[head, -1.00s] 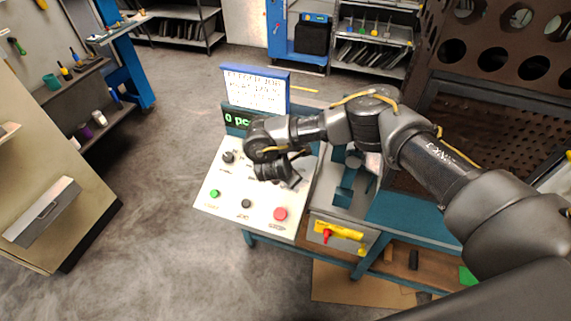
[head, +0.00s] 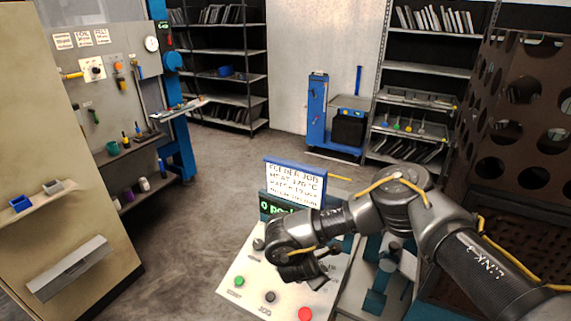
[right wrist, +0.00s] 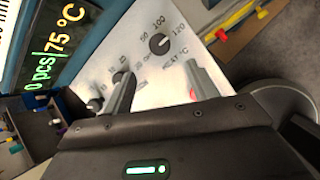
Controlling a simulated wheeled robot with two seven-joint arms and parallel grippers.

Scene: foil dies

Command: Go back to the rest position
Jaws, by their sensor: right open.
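My right arm reaches in from the right in the head view. My right gripper (head: 312,276) hangs over the white control panel (head: 240,296), partly hidden by its own wrist. In the right wrist view its two fingers (right wrist: 162,86) stand apart with nothing between them, above the panel face (right wrist: 160,66). A black dial (right wrist: 160,44) with a number scale shows beyond the fingers. I cannot tell whether the fingers touch the panel. My left gripper is in neither view.
A blue-framed job sign (head: 296,182) and a green display (head: 276,208) stand behind the panel. A teal fixture (head: 378,276) is right of it, beside a brown perforated rack (head: 505,130). A beige cabinet (head: 75,170) stands left; grey floor (head: 185,240) lies open between.

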